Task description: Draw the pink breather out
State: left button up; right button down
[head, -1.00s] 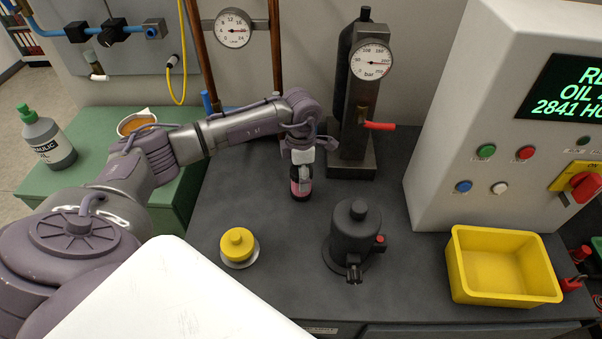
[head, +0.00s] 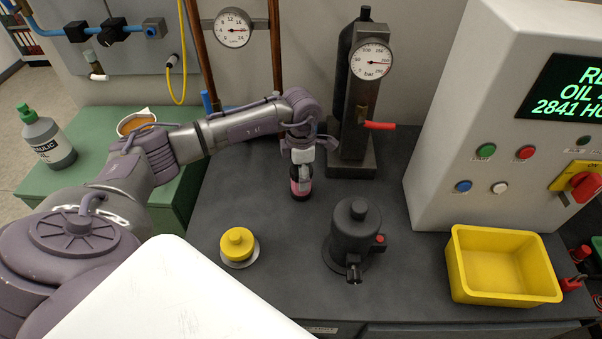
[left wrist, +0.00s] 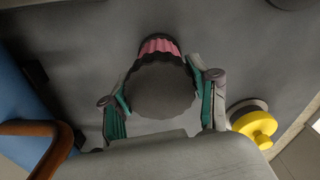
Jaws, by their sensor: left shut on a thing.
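The pink breather shows as a pink ribbed band under a dark round cap; the pink part (left wrist: 158,46) is in the left wrist view, and a sliver of it (head: 294,186) shows in the head view. My left gripper (head: 301,190) points down over the bench and is shut on the breather, with a finger at each side of the dark cap (left wrist: 160,88) in the wrist view. The breather's lower end and what it stands on are mostly hidden. My right gripper is in neither current view.
A yellow-capped fitting (head: 237,243) stands at front left of the breather, and a dark cylinder (head: 355,225) with a red knob at right. A gauge column (head: 352,150) with a red lever rises behind. A yellow bin (head: 500,295) sits far right. Bare bench lies between.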

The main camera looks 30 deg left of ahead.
pick_arm(q)
jog(key=shift+r, duration=0.7)
dwell(0.3)
jog(key=shift+r+p, duration=1.5)
jog(key=shift+r, duration=0.7)
